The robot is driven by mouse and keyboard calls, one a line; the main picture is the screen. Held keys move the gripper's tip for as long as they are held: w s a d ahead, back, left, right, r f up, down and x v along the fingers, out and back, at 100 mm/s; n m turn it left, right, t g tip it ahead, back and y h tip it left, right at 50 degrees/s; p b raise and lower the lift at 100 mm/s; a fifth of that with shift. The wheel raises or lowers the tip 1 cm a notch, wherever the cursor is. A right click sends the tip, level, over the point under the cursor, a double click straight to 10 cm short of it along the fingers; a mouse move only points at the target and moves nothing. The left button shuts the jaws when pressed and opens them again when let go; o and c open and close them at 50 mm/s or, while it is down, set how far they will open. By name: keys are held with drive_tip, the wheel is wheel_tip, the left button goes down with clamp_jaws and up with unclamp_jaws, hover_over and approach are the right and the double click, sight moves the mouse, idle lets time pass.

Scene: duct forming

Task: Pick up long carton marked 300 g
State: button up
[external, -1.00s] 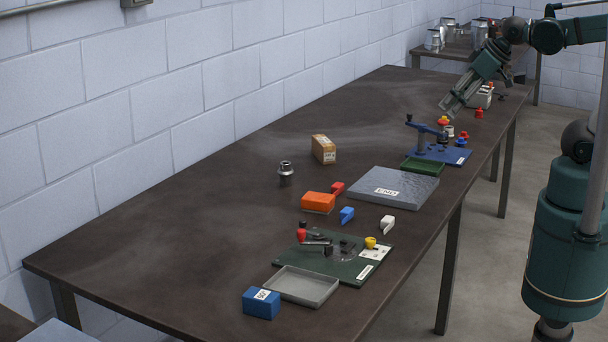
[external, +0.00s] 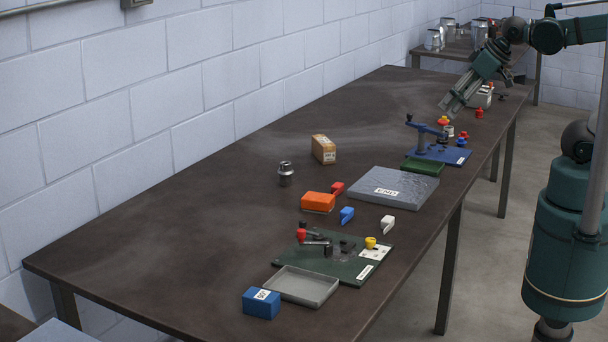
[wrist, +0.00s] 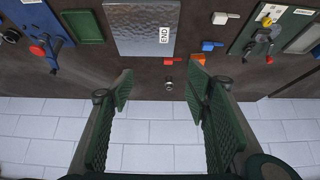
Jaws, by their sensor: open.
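A tan carton (external: 323,149) with white labels stands on the table near the wall in the external view. It is the likely long carton, but its marking is too small to read. I cannot make it out in the wrist view, where my left finger may cover it. My gripper (external: 452,105) is above the far part of the table, well apart from the carton and to its right in the external view. In the wrist view my gripper (wrist: 160,82) has its fingers spread wide with nothing between them.
A grey slab marked END (external: 393,187), a blue fixture (external: 440,153), an orange block (external: 318,201) and a metal weight (external: 286,173) stand around the carton. A green fixture (external: 350,265), grey tray (external: 303,285) and blue box (external: 261,303) are nearer. The table's left part is clear.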

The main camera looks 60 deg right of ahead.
idle(0.3)
drive_tip(key=w+n, duration=0.1)
drive_tip(key=w, duration=0.1)
drive_tip(key=n+g+h, duration=0.3)
drive_tip(key=n+g, duration=0.1)
drive_tip(key=n, duration=2.2)
hover_over(324, 141)
drive_tip(key=s+a, duration=0.2)
wheel_tip(324, 141, down, 22)
drive_tip(key=shift+d+f, duration=0.1)
drive_tip(key=shift+w+d+f, duration=0.15)
drive_tip(key=shift+w+f, duration=0.1)
drive_tip(key=shift+f, duration=0.2)
drive_tip(key=shift+f, duration=0.1)
drive_tip(key=shift+x, duration=1.2)
